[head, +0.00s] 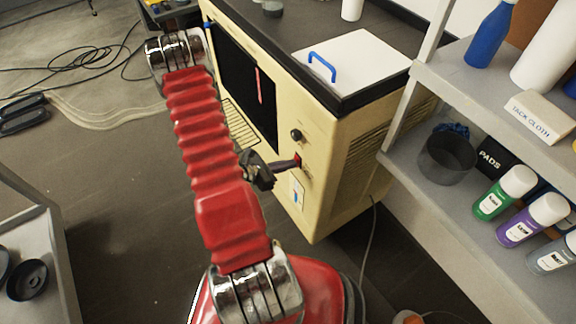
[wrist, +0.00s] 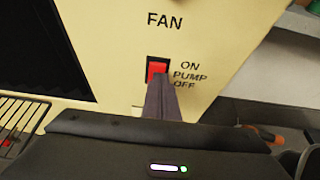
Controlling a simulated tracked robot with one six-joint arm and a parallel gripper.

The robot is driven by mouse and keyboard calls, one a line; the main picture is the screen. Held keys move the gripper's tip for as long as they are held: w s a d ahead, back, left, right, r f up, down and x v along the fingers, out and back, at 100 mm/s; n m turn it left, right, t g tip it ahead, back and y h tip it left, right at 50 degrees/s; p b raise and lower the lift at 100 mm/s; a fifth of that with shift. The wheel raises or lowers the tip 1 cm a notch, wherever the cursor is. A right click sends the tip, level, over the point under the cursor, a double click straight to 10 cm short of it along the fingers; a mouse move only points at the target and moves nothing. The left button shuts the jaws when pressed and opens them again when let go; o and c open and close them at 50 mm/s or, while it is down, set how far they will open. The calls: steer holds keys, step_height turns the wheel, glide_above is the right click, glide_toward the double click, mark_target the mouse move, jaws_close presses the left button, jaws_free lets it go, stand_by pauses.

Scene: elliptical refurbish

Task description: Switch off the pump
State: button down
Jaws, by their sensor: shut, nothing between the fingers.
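The pump switch (wrist: 158,66) is a small red rocker in a black frame on the cream cabinet (wrist: 220,50). "ON", "PUMP" and "OFF" are printed at its right, with ON at the top and OFF at the bottom. My gripper (wrist: 161,86) is shut and empty, its dark fingertips overlapping the lower part of the rocker. I cannot tell whether they touch it, and the rocker's lower end is hidden. In the head view, my gripper (head: 293,163) reaches from the left to the red switch (head: 298,157). Which way the rocker is tipped is unclear.
A dark knob (head: 296,135) sits just above the switch. A white lid (head: 350,66) with a blue handle lies on the cabinet top. A grey shelf (head: 450,95) with bottles and cans stands close at the right. Cables lie on the floor.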

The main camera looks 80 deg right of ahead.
stand_by(0.3)
steer(key=f+v, duration=0.1)
steer(key=v, duration=1.2)
steer(key=shift+w+a+r, duration=0.25)
steer(key=shift+w+a, duration=0.15)
